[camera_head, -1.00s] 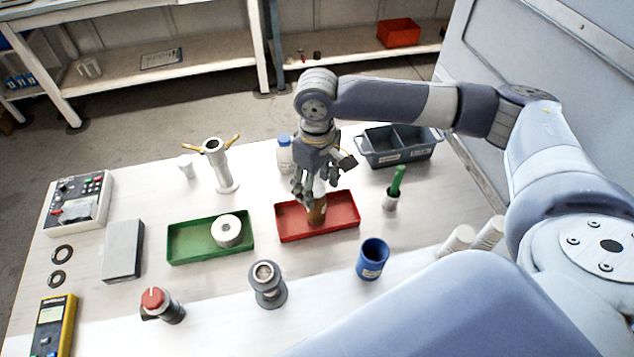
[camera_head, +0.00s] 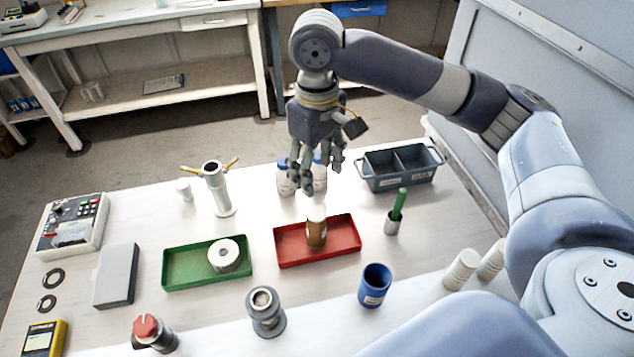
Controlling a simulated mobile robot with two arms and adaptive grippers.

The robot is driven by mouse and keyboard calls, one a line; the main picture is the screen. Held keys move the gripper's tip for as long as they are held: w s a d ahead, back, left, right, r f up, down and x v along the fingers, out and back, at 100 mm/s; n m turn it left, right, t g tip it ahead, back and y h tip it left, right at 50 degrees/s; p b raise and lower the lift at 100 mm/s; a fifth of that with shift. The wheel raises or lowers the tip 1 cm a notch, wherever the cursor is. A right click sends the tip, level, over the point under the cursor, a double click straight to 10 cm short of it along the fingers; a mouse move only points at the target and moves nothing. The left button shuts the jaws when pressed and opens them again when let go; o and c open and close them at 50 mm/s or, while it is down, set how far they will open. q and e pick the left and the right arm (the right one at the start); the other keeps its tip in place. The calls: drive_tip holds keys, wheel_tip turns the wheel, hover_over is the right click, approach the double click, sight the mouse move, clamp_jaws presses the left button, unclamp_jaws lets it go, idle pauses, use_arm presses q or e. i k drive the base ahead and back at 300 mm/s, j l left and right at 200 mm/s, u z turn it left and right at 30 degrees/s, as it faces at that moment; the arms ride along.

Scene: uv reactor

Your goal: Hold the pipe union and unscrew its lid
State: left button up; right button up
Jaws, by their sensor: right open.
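A grey, round, stepped fitting with a ring-shaped metal top (camera_head: 265,312) stands upright at the front middle of the table and looks like the pipe union. I cannot tell its lid apart from its body. My right gripper (camera_head: 311,186) points down, open and empty, above a brown bottle with a white cap (camera_head: 316,232). The bottle stands upright in the red tray (camera_head: 345,251), apart from the fingers. The gripper is well behind the fitting. My left gripper is not in view.
A green tray (camera_head: 185,268) holds a white ring-shaped roll (camera_head: 223,256). A blue cup (camera_head: 374,285) stands right of the fitting, a red-topped knob (camera_head: 147,329) left of it. White bottles (camera_head: 285,180) stand behind the gripper. A grey divided bin (camera_head: 399,168) is at the back right.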

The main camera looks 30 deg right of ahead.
sight(272, 328)
drive_tip(key=k, duration=2)
